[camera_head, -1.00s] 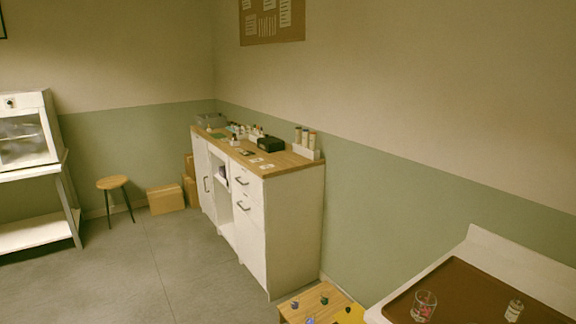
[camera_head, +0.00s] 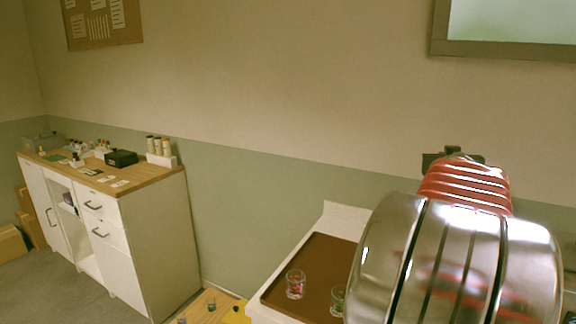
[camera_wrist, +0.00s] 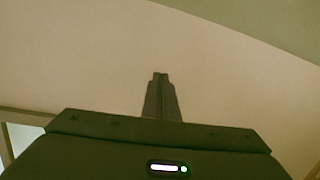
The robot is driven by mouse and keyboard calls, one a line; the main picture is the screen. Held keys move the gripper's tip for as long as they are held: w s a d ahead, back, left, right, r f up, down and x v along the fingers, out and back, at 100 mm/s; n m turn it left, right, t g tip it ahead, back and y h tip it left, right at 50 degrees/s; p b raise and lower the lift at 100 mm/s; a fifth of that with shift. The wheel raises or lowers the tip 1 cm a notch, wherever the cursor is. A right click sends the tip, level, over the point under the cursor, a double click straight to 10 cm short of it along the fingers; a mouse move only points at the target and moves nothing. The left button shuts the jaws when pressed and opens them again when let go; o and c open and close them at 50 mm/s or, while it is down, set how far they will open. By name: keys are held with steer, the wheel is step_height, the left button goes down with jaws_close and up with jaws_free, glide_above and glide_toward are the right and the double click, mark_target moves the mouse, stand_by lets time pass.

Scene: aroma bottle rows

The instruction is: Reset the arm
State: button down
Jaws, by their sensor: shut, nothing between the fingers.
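My gripper (camera_wrist: 160,76) points up the wrist view, its two dark fingers closed together with nothing between them. In the head view my shiny metal and red arm fills the lower right. A small dark part of the gripper (camera_head: 452,158) shows above the red section, against the wall. My arm hides much of the brown tray and whatever stands on its right side.
A brown tray (camera_head: 318,262) on a white stand holds a glass with red contents (camera_head: 295,284) and a glass with green contents (camera_head: 338,301), close to my arm. A low wooden table (camera_head: 206,303) stands beside it. A white cabinet (camera_head: 155,235) with bottles stands at left.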

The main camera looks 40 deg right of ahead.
steer(key=w+a+f+n+t+y, duration=0.1)
steer(key=w+a+n+y, duration=0.1)
steer(key=w+a, duration=1.4)
steer(key=w+a+f+n+y, duration=0.1)
steer(key=w+a+f+y, duration=0.15)
steer(key=a, duration=0.75)
steer(key=w+a+f+n+y, duration=0.1)
steer(key=w+a+f+y, duration=0.15)
steer(key=a, duration=0.75)
steer(key=s+a+f+n+y, duration=0.2)
steer(key=s+a+f, duration=0.2)
steer(key=a, duration=0.7)
steer(key=s+a+f+n+g+y, duration=0.1)
steer(key=s+a+f+n+y, duration=0.2)
steer(key=a+f, duration=0.3)
steer(key=s+a+f+n+g+y, duration=0.1)
steer(key=s+a+f, duration=0.4)
steer(key=a, duration=1)
steer(key=shift+s+a+f+n+y, duration=0.4)
steer(key=shift+f+n+y, duration=0.2)
steer(key=shift+n+y, duration=0.35)
steer(key=shift+d, duration=0.1)
steer(key=shift+s+d, duration=0.1)
steer(key=shift+s, duration=0.05)
